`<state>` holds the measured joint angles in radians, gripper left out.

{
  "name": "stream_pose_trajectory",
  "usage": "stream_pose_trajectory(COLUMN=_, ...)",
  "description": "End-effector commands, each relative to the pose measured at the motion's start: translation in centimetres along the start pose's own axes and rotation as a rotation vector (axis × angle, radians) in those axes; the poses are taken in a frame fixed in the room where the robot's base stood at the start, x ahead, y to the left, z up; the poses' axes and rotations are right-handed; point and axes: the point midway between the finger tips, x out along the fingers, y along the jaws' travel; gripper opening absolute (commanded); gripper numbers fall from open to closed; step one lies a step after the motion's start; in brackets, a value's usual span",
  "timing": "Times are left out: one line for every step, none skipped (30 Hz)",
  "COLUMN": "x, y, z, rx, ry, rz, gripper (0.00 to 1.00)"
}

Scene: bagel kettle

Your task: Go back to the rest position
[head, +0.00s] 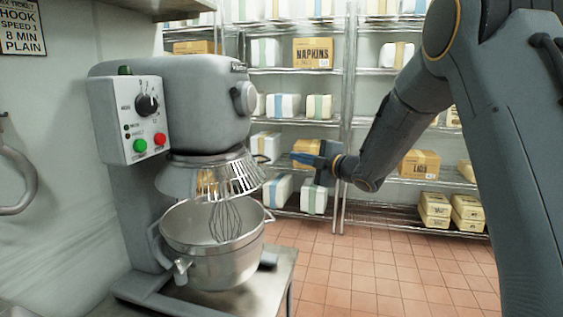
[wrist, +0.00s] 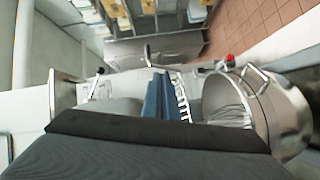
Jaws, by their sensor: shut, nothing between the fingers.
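My gripper (head: 322,161) is at the end of my arm, raised in the middle of the head view, to the right of the mixer. Its blue fingers are together, with nothing between them. In the wrist view the blue fingers (wrist: 159,98) point away from the camera and are closed. The grey stand mixer (head: 185,95) is at the left in the head view. It has a wire bowl guard (head: 212,178), a whisk (head: 226,217) and a steel bowl (head: 212,250) below. My gripper appears apart from the mixer.
The mixer stands on a steel table (head: 262,290). Wire shelves (head: 385,212) with boxes and wrapped packages line the back. The tiled floor (head: 380,270) at the right is clear. A metal handle (head: 18,180) is on the left wall.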

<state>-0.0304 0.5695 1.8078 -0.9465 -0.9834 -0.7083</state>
Motion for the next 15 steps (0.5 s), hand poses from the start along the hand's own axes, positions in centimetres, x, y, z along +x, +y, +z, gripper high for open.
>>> stream_pose_trajectory(x=-0.3, y=0.3, z=1.0, rx=-0.004, ry=0.0, rz=0.003, gripper=0.0)
stream_pose_trajectory(x=-0.5, y=0.4, z=1.4, rx=-0.004, ry=0.003, rz=0.002, gripper=0.0)
stream_pose_trajectory(x=-0.7, y=0.6, z=2.0, rx=-0.004, ry=0.003, rz=0.002, gripper=0.0)
stream_pose_trajectory(x=-0.9, y=0.8, z=2.4, rx=-0.004, ry=0.004, rz=0.001, gripper=0.0)
stream_pose_trajectory(x=-1.0, y=0.9, z=2.8, rx=-0.003, ry=0.005, rz=0.0, gripper=0.0)
stream_pose_trajectory(x=-1.2, y=1.1, z=3.2, rx=-0.004, ry=0.005, rz=0.0, gripper=0.0)
stream_pose_trajectory(x=-1.4, y=1.2, z=3.6, rx=-0.004, ry=0.006, rz=0.0, gripper=0.0)
stream_pose_trajectory(x=-1.5, y=1.3, z=3.9, rx=-0.003, ry=0.006, rz=0.0, gripper=0.0)
stream_pose_trajectory(x=-1.6, y=1.4, z=4.2, rx=-0.002, ry=0.007, rz=0.0, gripper=0.0)
stream_pose_trajectory(x=-1.7, y=1.5, z=4.3, rx=-0.003, ry=0.008, rz=-0.001, gripper=0.0)
stream_pose_trajectory(x=-1.7, y=1.5, z=4.5, rx=-0.003, ry=0.009, rz=-0.001, gripper=0.0)
stream_pose_trajectory(x=-1.8, y=1.6, z=4.7, rx=-0.002, ry=0.008, rz=-0.002, gripper=0.0)
stream_pose_trajectory(x=-1.9, y=1.6, z=4.8, rx=0.002, ry=0.002, rz=-0.003, gripper=0.0)
stream_pose_trajectory(x=-2.1, y=1.6, z=5.0, rx=0.01, ry=-0.009, rz=-0.005, gripper=0.0)
stream_pose_trajectory(x=-2.3, y=1.6, z=5.3, rx=0.03, ry=-0.033, rz=-0.009, gripper=0.0)
